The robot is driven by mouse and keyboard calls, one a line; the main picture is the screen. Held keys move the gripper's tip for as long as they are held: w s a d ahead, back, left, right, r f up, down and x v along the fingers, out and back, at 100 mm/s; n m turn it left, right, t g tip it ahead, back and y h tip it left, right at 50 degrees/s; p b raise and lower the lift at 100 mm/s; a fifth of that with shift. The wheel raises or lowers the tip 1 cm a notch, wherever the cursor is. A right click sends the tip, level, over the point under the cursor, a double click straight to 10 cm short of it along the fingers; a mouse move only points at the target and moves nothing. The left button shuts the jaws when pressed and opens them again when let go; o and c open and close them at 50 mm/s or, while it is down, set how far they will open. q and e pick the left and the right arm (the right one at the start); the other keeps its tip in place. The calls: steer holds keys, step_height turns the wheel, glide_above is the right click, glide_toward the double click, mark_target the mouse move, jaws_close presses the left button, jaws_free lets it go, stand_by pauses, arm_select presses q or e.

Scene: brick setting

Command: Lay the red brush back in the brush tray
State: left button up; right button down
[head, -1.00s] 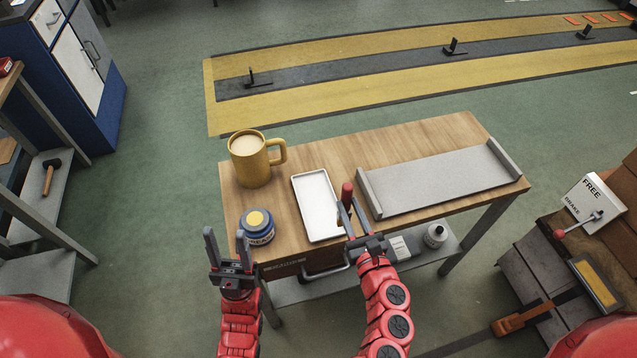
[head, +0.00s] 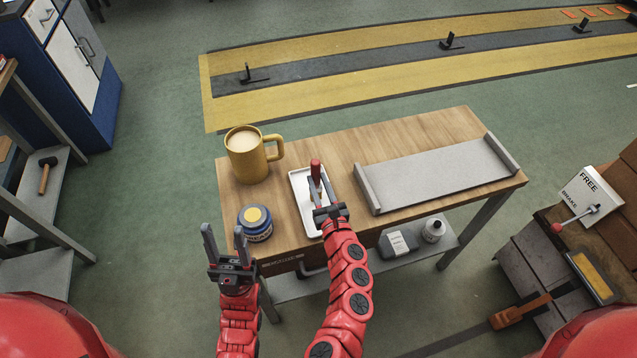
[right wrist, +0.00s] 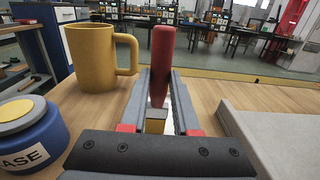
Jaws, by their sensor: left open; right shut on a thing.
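The red brush (head: 315,171) is in my right gripper (head: 322,190), its red handle pointing up and away. In the right wrist view the red handle (right wrist: 162,55) rises between the fingers (right wrist: 160,95), with a tan part low between them. The white brush tray (head: 299,193) lies on the wooden table, and the brush is over it in the head view. The gripper hides part of the tray, and I cannot tell whether the brush touches it. My left gripper (head: 225,247) is open and empty in front of the table's left front edge.
A yellow mug (head: 246,160) stands behind and left of the tray. A blue grease jar (head: 255,224) stands at its front left. A grey channel-shaped plate (head: 436,174) lies to the right.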

steer(key=shift+f, duration=0.15)
steer(key=c, duration=0.7)
jaws_free()
steer(key=shift+o, duration=0.2)
steer(key=shift+r, duration=0.3)
steer(key=shift+s+d+f, duration=0.1)
steer(key=shift+s+f, duration=0.05)
steer(key=shift+s, duration=0.15)
steer(key=b+v, duration=0.1)
steer(key=v, duration=1)
steer(key=shift+s, duration=0.2)
